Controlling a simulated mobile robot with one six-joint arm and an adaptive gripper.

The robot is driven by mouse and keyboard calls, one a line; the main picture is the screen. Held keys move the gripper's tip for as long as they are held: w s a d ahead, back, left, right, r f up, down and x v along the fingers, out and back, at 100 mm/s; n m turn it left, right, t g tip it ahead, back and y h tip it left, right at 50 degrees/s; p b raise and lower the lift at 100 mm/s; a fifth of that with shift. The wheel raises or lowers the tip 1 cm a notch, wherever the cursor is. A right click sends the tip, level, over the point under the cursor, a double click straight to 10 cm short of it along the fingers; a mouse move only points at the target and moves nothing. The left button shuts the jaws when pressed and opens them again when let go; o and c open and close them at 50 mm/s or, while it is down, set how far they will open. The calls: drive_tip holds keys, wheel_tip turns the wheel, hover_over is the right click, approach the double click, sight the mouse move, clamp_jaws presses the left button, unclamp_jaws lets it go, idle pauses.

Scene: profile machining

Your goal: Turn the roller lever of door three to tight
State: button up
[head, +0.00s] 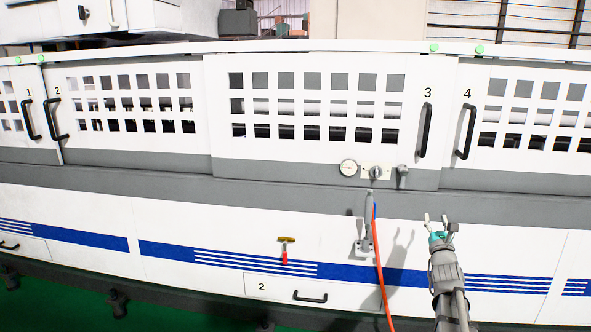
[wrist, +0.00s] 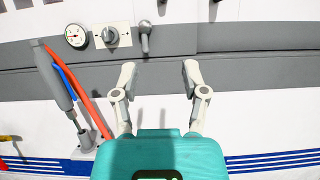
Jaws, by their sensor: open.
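Door three (head: 411,80) is a white door with square windows and a black handle (head: 425,130). On the grey band at its lower right sit a round gauge (head: 348,168), a dark knob on a pale plate (head: 376,172) and a short grey lever (head: 402,176). In the wrist view, the lever (wrist: 145,38) hangs down from its pivot, right of the knob (wrist: 111,35) and gauge (wrist: 76,36). My gripper (head: 438,222) is open and empty, below and right of the lever. In the wrist view, the fingers (wrist: 159,67) point toward the grey band, apart from the lever.
A grey nozzle (head: 369,215) with an orange hose (head: 380,260) hangs left of my gripper. A yellow-and-red tool (head: 285,250) is on the lower panel. Door four's handle (head: 465,132) stands out at the upper right. The panel directly before my fingers looks clear.

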drive_tip(key=s+a+f+n+g+y, duration=0.25)
drive_tip(key=a+n+g+y, duration=0.2)
drive_tip(key=a+n, duration=0.45)
drive_tip(key=s+a+f+n+g+y, duration=0.2)
drive_tip(key=a+f+n+g+y, duration=0.15)
drive_tip(key=a+n+y, duration=0.45)
drive_tip(key=s+a+f+n+g+y, duration=0.2)
drive_tip(key=a+f+n+g+y, duration=0.15)
drive_tip(key=a+n, duration=0.7)
drive_tip(key=s+a+f+n+g+h, duration=0.45)
drive_tip(key=s+f+n+g, duration=0.2)
drive_tip(key=s+f, duration=0.4)
drive_tip(key=s+d+f+n+g+h, duration=0.4)
drive_tip(key=s+d+f+h, duration=0.2)
drive_tip(key=s+h, duration=0.25)
wheel_tip(320, 180, up, 17)
drive_tip(key=y+p, duration=0.1)
drive_tip(key=p, duration=1.5)
drive_tip(key=shift+d+f, duration=0.15)
drive_tip(key=shift+d, duration=0.05)
